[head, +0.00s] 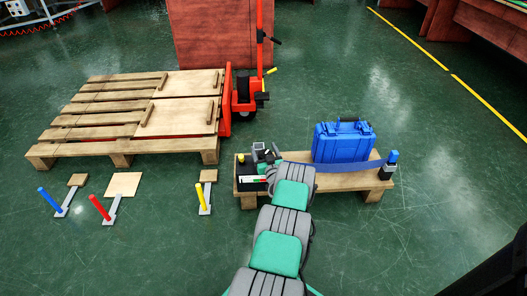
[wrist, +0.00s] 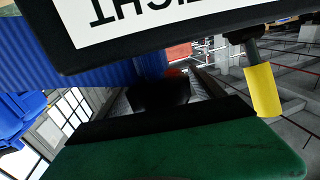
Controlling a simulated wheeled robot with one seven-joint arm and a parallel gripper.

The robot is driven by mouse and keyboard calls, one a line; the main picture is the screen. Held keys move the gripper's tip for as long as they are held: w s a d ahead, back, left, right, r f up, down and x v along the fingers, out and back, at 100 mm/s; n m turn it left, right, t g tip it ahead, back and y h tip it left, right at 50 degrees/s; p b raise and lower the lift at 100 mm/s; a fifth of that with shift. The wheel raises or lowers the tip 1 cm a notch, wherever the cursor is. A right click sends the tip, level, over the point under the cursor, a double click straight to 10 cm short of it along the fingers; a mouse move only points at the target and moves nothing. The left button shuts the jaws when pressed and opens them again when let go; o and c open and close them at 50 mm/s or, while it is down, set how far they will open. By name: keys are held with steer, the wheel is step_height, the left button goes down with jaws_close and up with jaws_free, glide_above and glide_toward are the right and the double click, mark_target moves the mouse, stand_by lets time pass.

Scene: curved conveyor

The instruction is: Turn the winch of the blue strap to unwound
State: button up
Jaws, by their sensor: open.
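The blue strap (head: 345,177) runs along a low wooden bench in the head view, in front of a blue case (head: 342,142). Its ribbed band (wrist: 90,65) fills the upper left of the wrist view. At the bench's left end is a dark panel with a white label (head: 253,181); the upside-down label (wrist: 120,20) is close in the wrist view. A yellow grip (wrist: 262,90) on a dark rod hangs at the right there, and shows small in the head view (head: 240,158). My gripper (head: 265,154) is open beside these parts. Its fingertips and any contact are hard to make out.
A blue-topped black post (head: 392,160) stands at the bench's (head: 340,187) right end. A wooden pallet (head: 75,145) and a red lifting machine (head: 245,95) are at the left and back. Blue, red and yellow levers (head: 100,208) stand on the floor. Open floor lies right.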

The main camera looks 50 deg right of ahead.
steer(key=shift+c, duration=0.4)
steer(key=c, duration=1.3)
steer(key=shift+f+n+t+y+b, duration=0.3)
steer(key=shift+y+b, duration=0.1)
steer(key=shift+b, duration=0.4)
steer(key=y+b, duration=0.1)
steer(key=b, duration=0.1)
steer(key=n+t+y+b, duration=0.1)
steer(key=b, duration=0.1)
steer(key=shift+w+a+f+n, duration=0.1)
steer(key=shift+f+n, duration=0.1)
steer(key=shift+n, duration=0.1)
steer(key=y+b, duration=0.1)
steer(key=n+t+y+b, duration=0.1)
steer(key=b, duration=0.1)
steer(key=shift+w+a+r+n, duration=0.1)
steer(key=shift+a+r+n, duration=0.05)
steer(key=shift+a+n, duration=0.15)
steer(key=shift+a+r+n+t+y+b, duration=0.15)
steer(key=shift+r+n+t+y+b, duration=0.25)
steer(key=shift+y, duration=0.6)
steer(key=o, duration=1.4)
